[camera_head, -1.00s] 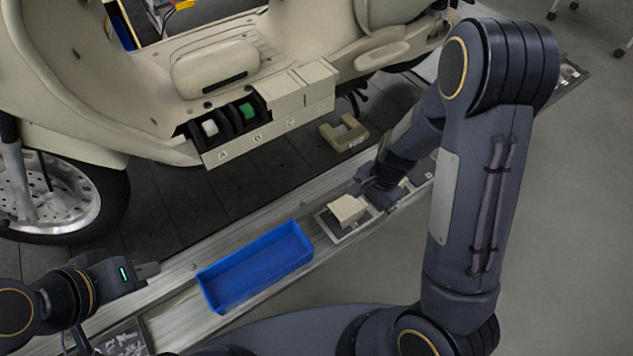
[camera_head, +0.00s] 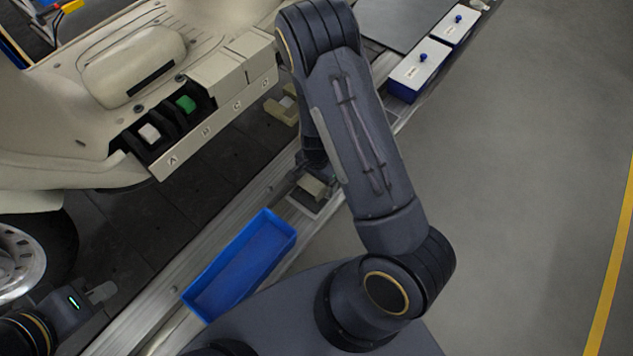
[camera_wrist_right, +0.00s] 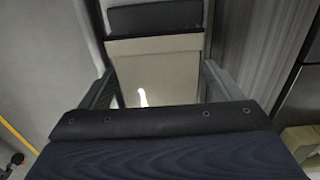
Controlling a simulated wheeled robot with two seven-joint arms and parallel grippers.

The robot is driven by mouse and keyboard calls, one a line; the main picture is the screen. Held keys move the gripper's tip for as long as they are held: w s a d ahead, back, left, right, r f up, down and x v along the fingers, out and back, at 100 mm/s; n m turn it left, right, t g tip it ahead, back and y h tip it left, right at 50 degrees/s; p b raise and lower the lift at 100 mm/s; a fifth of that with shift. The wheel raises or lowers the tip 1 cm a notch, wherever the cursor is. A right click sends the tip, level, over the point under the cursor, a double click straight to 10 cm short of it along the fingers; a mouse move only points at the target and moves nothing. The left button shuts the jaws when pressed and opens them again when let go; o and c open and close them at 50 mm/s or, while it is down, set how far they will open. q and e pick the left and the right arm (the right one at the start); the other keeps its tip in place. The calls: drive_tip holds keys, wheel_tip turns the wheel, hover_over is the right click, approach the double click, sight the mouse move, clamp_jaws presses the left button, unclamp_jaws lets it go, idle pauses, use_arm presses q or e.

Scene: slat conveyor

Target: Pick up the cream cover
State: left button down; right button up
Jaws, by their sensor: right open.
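The cream cover (camera_head: 313,186) sits in a small tray on the metal rail, partly hidden by my right arm in the head view. In the right wrist view, a pale cream surface (camera_wrist_right: 150,62), apparently the cover, lies between the two fingers of my right gripper (camera_wrist_right: 158,88). The fingers are apart, one on each side of it. I cannot tell whether they touch it. My left gripper (camera_head: 103,292) is at the lower left of the head view, away from the cover; its jaw opening is unclear.
A blue bin (camera_head: 240,266) lies on the rail nearer me. A cream scooter body (camera_head: 60,140) stands beyond, with a lettered cream box (camera_head: 215,118) whose two open compartments hold a white and a green piece. A cream bracket (camera_head: 273,108) lies on the dark slats. White-lidded boxes (camera_head: 420,65) stand farther along.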

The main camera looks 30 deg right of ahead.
drive_tip(key=shift+f, duration=0.25)
drive_tip(key=shift+c, duration=0.2)
drive_tip(key=c, duration=1)
drive_tip(key=shift+c, duration=0.2)
drive_tip(key=shift+r, duration=0.15)
